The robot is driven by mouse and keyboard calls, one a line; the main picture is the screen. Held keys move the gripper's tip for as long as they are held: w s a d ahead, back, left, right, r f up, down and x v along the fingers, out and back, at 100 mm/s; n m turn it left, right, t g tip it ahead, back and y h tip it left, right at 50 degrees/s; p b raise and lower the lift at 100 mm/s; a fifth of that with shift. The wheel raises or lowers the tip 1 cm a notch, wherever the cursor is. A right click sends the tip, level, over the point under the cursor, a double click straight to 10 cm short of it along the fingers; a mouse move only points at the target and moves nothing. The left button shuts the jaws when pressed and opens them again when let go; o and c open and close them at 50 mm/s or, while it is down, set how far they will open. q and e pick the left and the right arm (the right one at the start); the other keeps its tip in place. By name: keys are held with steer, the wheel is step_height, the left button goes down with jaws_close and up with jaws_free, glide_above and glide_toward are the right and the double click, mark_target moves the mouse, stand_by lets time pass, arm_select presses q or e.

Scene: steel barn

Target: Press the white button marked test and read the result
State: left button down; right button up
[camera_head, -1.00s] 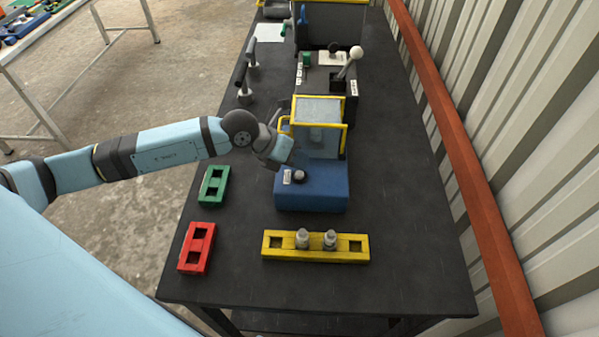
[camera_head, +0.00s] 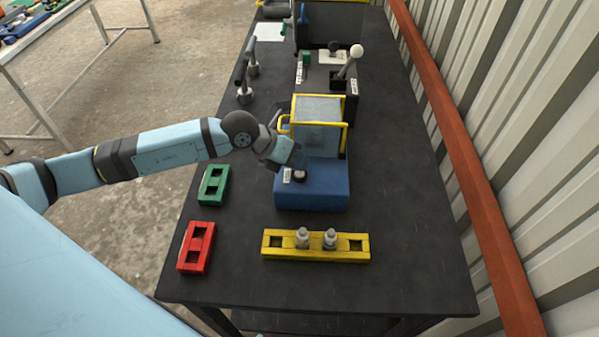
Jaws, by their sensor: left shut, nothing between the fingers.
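A blue device (camera_head: 325,190) stands on the dark bench, with a yellow-framed see-through guard (camera_head: 345,125) at its back. On its front top is a small round button (camera_head: 300,176), beside a small white label (camera_head: 287,175). The label's writing is too small to read, and I cannot make out a result. My left gripper (camera_head: 287,158) reaches in from the left, shut and empty. It is just behind and above the button, in front of the guard's left side. I cannot tell whether it touches the device. My right gripper is out of view.
A yellow block (camera_head: 284,253) with two metal pegs lies in front of the device. A green block (camera_head: 213,185) and a red block (camera_head: 196,247) lie at the left edge. Behind is a box with a white-knobbed lever (camera_head: 350,62). A ribbed wall (camera_head: 520,130) runs along the right.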

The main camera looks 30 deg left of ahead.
arm_select(q)
steer(key=shift+f, duration=0.45)
stand_by(0.6)
steer(key=shift+r, duration=0.1)
steer(key=shift+r+p, duration=0.35)
steer(key=shift+r, duration=0.35)
steer(key=shift+r, duration=0.1)
steer(key=shift+r+p, duration=1.65)
steer(key=shift+r, duration=0.8)
steer(key=shift+f, duration=0.1)
